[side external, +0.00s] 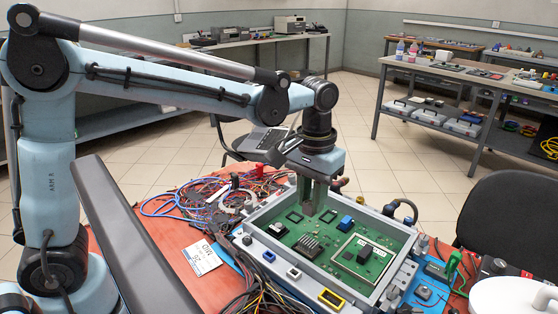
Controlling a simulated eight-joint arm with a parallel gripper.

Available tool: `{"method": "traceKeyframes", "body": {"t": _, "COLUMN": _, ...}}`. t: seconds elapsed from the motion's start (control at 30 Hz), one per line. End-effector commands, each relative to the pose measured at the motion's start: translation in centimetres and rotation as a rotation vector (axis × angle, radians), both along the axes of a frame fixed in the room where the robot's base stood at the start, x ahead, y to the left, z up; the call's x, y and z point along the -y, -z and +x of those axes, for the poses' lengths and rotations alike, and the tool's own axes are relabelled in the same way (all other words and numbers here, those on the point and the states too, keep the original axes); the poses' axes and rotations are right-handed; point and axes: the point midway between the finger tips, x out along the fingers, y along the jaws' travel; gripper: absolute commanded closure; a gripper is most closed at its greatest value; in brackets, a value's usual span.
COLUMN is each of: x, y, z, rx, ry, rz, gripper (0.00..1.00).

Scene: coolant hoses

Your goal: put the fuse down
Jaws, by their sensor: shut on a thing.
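My gripper (316,206) points straight down over the green circuit board (325,262), towards its back middle. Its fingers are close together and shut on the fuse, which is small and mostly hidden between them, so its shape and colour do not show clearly. The fingertips are near the board, and I cannot tell whether the fuse touches it. The board lies in an open grey tray-like housing (262,264) on the red table. Two empty-looking dark square frames (294,216) are on the board near the fingers.
Tangled wires (195,195) lie left, and cables (262,298) in front. A white label card (202,257) lies beside the housing. A black chair stands right.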

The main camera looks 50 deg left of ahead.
Motion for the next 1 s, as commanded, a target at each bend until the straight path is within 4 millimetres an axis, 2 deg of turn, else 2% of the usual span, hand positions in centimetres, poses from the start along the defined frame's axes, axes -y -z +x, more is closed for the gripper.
{"method": "traceKeyframes", "body": {"t": 0.17, "x": -3.6, "y": 0.1, "z": -0.8, "rx": 0.0, "ry": -0.253, "rz": 0.0, "gripper": 1.0}}
{"method": "traceKeyframes", "body": {"t": 0.4, "x": -10.6, "y": 0.6, "z": -3.8, "rx": 0.0, "ry": -0.837, "rz": 0.0, "gripper": 1.0}}
{"method": "traceKeyframes", "body": {"t": 0.6, "x": -14.5, "y": 1.1, "z": -6.4, "rx": 0.0, "ry": -1.229, "rz": 0.0, "gripper": 1.0}}
{"method": "traceKeyframes", "body": {"t": 0.8, "x": -16.2, "y": 1.5, "z": -7.7, "rx": 0.0, "ry": -1.415, "rz": 0.0, "gripper": 1.0}}
{"method": "traceKeyframes", "body": {"t": 0.87, "x": -16.8, "y": 1.7, "z": -7.8, "rx": 0.0, "ry": -1.434, "rz": 0.0, "gripper": 1.0}}
{"method": "traceKeyframes", "body": {"t": 1.0, "x": -19.2, "y": 3.1, "z": -7.8, "rx": 0.0, "ry": -1.446, "rz": 0.0, "gripper": 1.0}}
